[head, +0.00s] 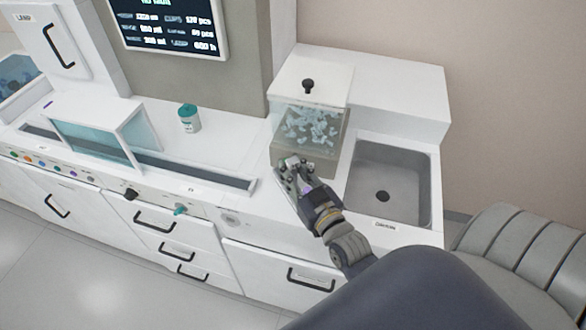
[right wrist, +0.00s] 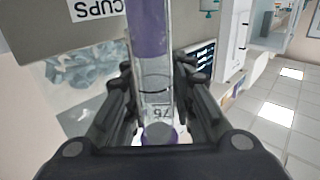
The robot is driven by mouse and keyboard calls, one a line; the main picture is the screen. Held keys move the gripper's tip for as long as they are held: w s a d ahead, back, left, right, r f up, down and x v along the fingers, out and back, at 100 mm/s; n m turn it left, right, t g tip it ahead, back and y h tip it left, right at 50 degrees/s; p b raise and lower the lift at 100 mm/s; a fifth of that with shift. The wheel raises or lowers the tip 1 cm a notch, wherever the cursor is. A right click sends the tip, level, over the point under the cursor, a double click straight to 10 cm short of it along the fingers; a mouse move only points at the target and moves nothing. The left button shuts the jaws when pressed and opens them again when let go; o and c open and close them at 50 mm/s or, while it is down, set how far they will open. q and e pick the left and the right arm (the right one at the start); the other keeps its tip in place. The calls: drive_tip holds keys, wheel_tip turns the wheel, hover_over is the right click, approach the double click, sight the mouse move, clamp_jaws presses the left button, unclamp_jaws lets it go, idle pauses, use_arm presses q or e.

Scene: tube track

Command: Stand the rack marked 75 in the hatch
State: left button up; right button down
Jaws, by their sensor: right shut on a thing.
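My right gripper (head: 296,168) is in front of the clear cups box in the head view. In the right wrist view my right gripper (right wrist: 157,100) is shut on the rack marked 75 (right wrist: 156,90), a narrow clear piece with purple parts. The mark 75 appears upside down on it, between the fingers. In the head view only a small light and purple bit shows at the fingers. A white frame with a teal pane (head: 95,140) stands over the counter track at left; I cannot tell whether it is the hatch. My left gripper is not in view.
The clear box of pale blue cups (head: 310,128) has a white knobbed lid. A sink (head: 390,188) lies to its right. A teal-capped jar (head: 188,118) stands behind the long dark track (head: 190,170). A screen (head: 168,25) hangs above. The counter around the jar is clear.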

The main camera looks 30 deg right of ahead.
drive_tip(key=c, duration=1.8)
unclamp_jaws()
drive_tip(key=shift+f, duration=0.15)
drive_tip(key=o, duration=0.4)
drive_tip(key=shift+o, duration=0.2)
drive_tip(key=shift+s, duration=0.15)
